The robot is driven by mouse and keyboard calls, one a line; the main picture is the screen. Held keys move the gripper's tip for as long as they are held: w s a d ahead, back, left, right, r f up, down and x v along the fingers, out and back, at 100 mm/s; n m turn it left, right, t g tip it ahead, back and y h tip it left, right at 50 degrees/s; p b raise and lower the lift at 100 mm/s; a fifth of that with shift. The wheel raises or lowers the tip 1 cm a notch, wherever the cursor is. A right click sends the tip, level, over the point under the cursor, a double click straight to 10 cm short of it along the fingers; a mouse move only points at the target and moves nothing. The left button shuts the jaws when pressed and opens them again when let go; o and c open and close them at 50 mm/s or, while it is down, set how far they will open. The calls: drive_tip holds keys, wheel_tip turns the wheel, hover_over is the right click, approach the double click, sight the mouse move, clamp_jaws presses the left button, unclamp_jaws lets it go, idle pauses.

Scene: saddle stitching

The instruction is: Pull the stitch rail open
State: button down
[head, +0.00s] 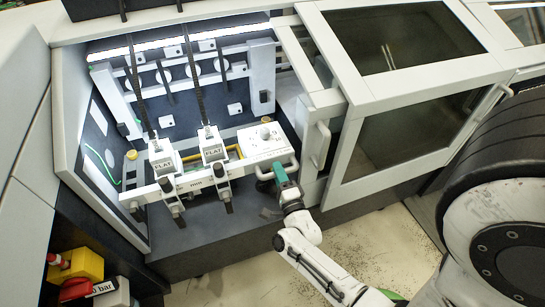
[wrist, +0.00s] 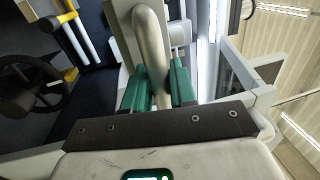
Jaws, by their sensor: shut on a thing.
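The stitch rail (head: 196,184) is a pale bar across the front of the open machine bay, with a white box (head: 262,142) at its right end. A rounded grey handle (head: 264,174) sits at that end below the box. My gripper (head: 279,171) has green fingers and is at this handle. In the wrist view the handle bar (wrist: 150,38) runs down between the two fingers of my gripper (wrist: 160,82), which is shut on it. The part of the handle between the fingers is partly hidden.
Two white blocks marked FLAT (head: 162,158) stand above the rail. A grey framed door with dark windows (head: 405,35) is right of the bay. A yellow and red object (head: 88,263) is at lower left. Beige floor (head: 370,243) lies open in front.

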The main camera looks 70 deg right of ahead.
drive_tip(key=r+v, duration=0.1)
drive_tip(key=v, duration=0.6)
drive_tip(key=shift+s+a+p, duration=0.3)
drive_tip(key=shift+a, duration=0.05)
drive_tip(key=c, duration=1.1)
unclamp_jaws()
drive_tip(key=shift+r, duration=0.1)
drive_tip(key=shift+o, duration=0.2)
drive_tip(key=b+v, duration=0.2)
drive_tip(key=v, duration=0.8)
drive_tip(key=shift+s+a, duration=0.25)
